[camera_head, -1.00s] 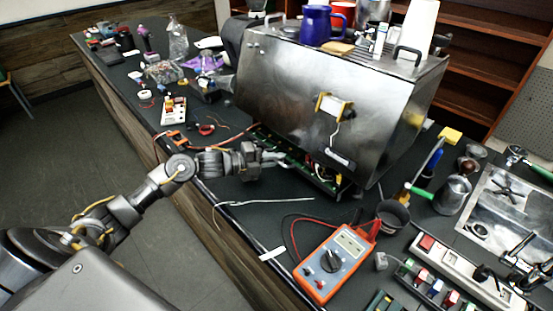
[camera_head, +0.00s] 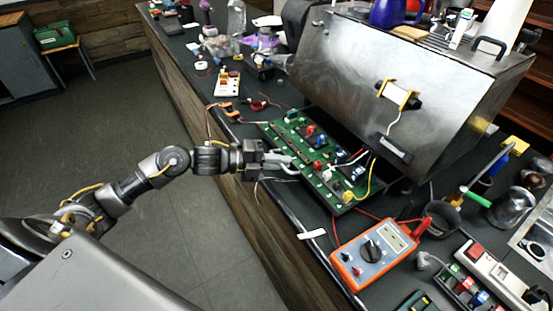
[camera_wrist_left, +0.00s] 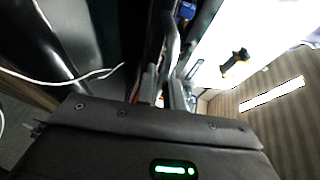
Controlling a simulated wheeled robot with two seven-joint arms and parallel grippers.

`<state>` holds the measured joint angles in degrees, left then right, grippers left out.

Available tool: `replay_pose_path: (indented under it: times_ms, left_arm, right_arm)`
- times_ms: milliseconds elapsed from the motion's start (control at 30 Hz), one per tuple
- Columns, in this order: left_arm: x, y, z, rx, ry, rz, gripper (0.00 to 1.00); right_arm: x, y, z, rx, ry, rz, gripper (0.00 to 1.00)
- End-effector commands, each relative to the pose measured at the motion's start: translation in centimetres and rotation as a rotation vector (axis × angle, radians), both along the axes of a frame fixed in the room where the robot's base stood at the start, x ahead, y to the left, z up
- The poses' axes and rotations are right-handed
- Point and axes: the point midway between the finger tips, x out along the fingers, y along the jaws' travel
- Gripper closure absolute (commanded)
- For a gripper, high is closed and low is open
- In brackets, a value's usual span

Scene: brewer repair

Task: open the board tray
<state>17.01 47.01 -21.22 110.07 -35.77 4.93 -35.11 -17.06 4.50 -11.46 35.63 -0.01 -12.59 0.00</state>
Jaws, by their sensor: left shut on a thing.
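The board tray (camera_head: 331,178) is a dark tray with a green circuit board, colored parts and wires. It sticks out from under the front of the steel brewer (camera_head: 410,80); its back part is hidden beneath the brewer. My left gripper (camera_head: 287,163) is shut at the tray's front edge, on what looks like its handle. In the left wrist view its fingers (camera_wrist_left: 166,92) show close together on a grey bar. My right gripper is not in view.
An orange multimeter (camera_head: 374,253) lies on the dark counter to the right of the tray. A grey cup (camera_head: 440,222) and a power strip (camera_head: 497,272) are farther right. A white switch box (camera_head: 227,83) stands behind left. The floor left of the counter is clear.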

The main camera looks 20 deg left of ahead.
Motion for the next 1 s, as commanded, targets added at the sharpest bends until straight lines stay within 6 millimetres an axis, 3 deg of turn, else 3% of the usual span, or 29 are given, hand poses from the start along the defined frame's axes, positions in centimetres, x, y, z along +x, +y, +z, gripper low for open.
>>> replay_pose_path:
  times_ms: [300,333,500,800,1000]
  left_arm:
    - [-0.1,0.0,0.0,0.000,0.000,-0.002,1.00]
    - [-0.1,0.0,0.0,0.000,0.000,-0.002,0.90]
    - [-0.1,0.0,0.0,0.000,0.000,-0.001,0.70]
    - [-0.2,0.3,0.0,0.000,0.000,0.001,0.70]
    - [-1.8,2.5,0.2,0.005,0.000,0.000,0.70]
  right_arm:
    - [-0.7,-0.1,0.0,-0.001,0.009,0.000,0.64]
    - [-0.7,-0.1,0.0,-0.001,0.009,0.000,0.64]
    - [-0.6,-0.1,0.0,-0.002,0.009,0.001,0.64]
    - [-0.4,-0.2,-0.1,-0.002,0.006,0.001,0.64]
    - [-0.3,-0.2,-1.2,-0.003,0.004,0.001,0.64]
